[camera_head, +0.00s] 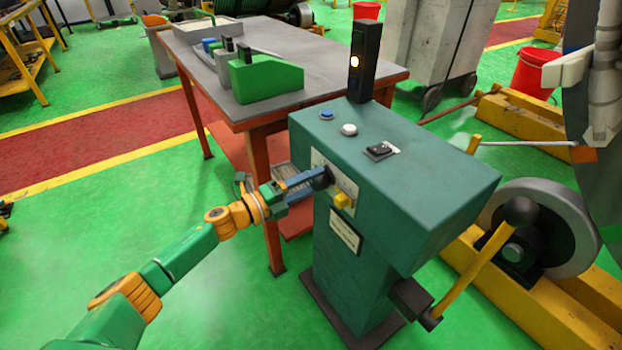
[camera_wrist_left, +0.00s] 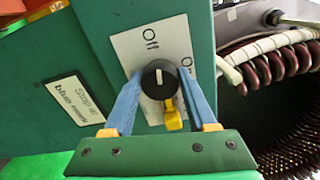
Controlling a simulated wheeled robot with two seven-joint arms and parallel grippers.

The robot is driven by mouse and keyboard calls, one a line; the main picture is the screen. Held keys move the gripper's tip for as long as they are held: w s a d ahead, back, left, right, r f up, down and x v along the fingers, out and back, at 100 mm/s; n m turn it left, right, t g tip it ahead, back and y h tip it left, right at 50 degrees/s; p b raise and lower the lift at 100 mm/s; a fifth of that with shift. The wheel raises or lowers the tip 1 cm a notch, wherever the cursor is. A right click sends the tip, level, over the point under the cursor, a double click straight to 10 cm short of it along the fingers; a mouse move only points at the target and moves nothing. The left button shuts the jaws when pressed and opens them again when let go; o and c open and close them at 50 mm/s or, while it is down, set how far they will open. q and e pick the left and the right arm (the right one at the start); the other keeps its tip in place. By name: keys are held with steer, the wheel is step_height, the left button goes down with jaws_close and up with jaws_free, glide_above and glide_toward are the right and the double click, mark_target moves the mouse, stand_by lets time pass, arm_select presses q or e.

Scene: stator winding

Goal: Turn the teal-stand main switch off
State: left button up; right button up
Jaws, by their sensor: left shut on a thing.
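The teal stand (camera_head: 440,190) stands right of centre in the head view. Its black round main switch knob (camera_wrist_left: 159,78) sits on a white plate (camera_wrist_left: 135,50) marked Off and On. The white line on the knob points up in the left wrist view, roughly toward the Off label. My left gripper (camera_head: 318,180) reaches in from the left and is shut on the knob, one blue finger on each side. In the head view the fingers partly hide the knob. My right gripper is not in view.
A yellow lever (camera_head: 475,270) is at right, a table (camera_head: 330,65) behind.

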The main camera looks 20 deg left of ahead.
arm_select(q)
steer(key=shift+n, duration=1)
steer(key=o, duration=1.4)
steer(key=shift+c, duration=0.2)
steer(key=v, duration=0.7)
steer(key=shift+p, duration=0.35)
